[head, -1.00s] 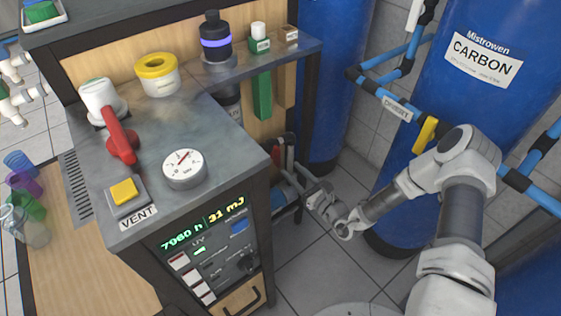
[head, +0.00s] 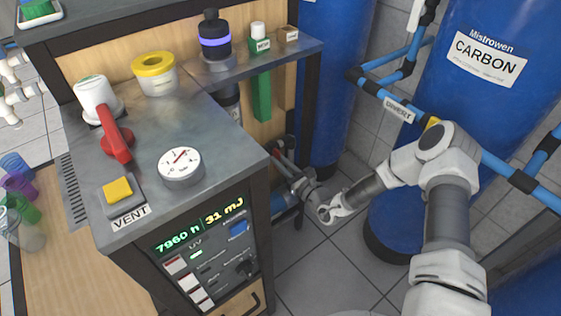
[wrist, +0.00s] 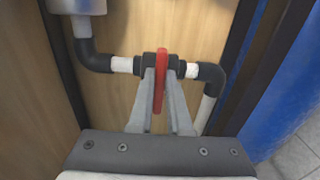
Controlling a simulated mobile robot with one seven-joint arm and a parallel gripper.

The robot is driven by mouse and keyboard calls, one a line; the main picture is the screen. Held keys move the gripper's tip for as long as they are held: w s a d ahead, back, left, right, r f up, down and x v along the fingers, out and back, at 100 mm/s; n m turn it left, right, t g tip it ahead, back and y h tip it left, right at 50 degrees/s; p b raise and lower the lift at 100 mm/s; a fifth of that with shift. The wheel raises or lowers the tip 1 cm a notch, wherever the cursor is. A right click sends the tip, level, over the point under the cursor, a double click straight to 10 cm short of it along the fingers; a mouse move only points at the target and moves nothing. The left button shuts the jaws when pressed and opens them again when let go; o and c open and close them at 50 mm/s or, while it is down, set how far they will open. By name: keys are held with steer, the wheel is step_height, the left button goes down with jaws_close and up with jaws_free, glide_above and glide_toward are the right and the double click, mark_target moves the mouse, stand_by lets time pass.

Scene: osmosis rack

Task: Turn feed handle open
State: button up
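A red lever handle (wrist: 160,80) sits on a black valve in a white and black pipe run, in the wrist view. I take it for the feed handle; no label shows there. The handle stands across the horizontal pipe. My gripper (wrist: 161,78) reaches it with one finger on each side and looks closed on it. In the head view my gripper (head: 285,168) is low beside the cabinet's right side, under the shelf, and the handle there is mostly hidden.
The cabinet top (head: 150,130) carries another red handle (head: 116,143), a gauge (head: 181,165) and a yellow VENT button (head: 118,190). A wood panel (wrist: 135,30) backs the valve.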

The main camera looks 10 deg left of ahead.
jaws_close()
steer(key=shift+n+p, duration=0.3)
steer(key=shift+p, duration=0.05)
steer(key=n+p, duration=0.2)
steer(key=n, duration=0.3)
steer(key=n+p, duration=0.3)
steer(key=n, duration=0.3)
steer(key=f+n+p, duration=0.1)
steer(key=n+p, duration=0.2)
steer(key=n, duration=0.3)
steer(key=shift+s+a, duration=0.2)
steer(key=shift+s, duration=0.15)
steer(key=shift+n, duration=0.3)
steer(key=o, duration=0.7)
jaws_free()
steer(key=shift+c, duration=0.2)
